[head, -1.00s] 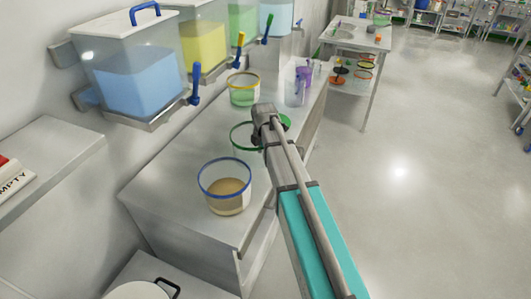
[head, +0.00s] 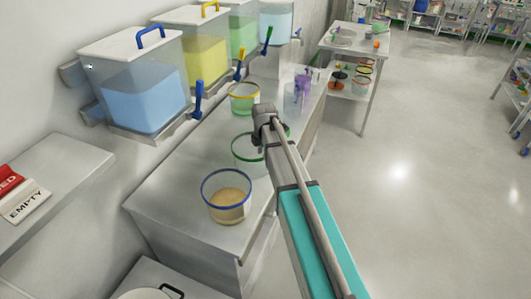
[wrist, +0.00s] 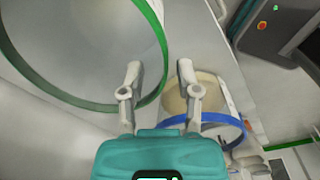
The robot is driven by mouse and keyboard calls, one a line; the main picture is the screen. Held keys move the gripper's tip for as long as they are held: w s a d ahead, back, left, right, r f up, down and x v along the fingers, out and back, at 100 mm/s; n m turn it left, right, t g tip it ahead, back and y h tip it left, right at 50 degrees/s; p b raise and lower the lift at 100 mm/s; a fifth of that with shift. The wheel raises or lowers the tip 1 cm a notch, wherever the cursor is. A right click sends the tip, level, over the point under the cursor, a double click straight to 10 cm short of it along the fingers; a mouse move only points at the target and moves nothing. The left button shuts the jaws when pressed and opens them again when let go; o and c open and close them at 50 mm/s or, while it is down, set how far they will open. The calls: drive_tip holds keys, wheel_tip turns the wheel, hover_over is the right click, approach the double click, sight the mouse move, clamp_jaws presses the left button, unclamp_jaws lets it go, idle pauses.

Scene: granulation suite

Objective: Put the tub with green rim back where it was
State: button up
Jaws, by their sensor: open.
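The tub with green rim (head: 236,156) stands on the steel bench, partly hidden behind my arm in the head view. It is clear, with no contents I can make out. In the wrist view its green rim (wrist: 90,105) fills the upper left. My gripper (wrist: 158,78) is open at this rim. One finger appears inside the tub and the other outside, with the rim between them and gaps on both sides. In the head view my fingertips are hidden behind the wrist.
A blue-rimmed tub (head: 226,205) with tan contents stands in front on the bench (head: 175,200). A yellow-rimmed tub (head: 243,103) and a purple jug (head: 302,87) stand farther back. Tapped dispensers, the nearest blue (head: 150,95), line the wall. The floor on the right is clear.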

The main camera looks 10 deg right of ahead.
wheel_tip(320, 180, up, 6)
drive_tip(key=p, duration=0.5)
drive_tip(key=shift+s+r+p, duration=0.15)
drive_tip(key=shift+p, duration=0.2)
idle(0.4)
drive_tip(key=shift+s, duration=0.1)
drive_tip(key=s+a+m, duration=0.1)
drive_tip(key=s+m, duration=1.9)
drive_tip(key=m, duration=0.1)
drive_tip(key=shift+s+a+m+g, duration=0.15)
drive_tip(key=shift+s+m+g, duration=0.15)
drive_tip(key=shift+s+g, duration=0.1)
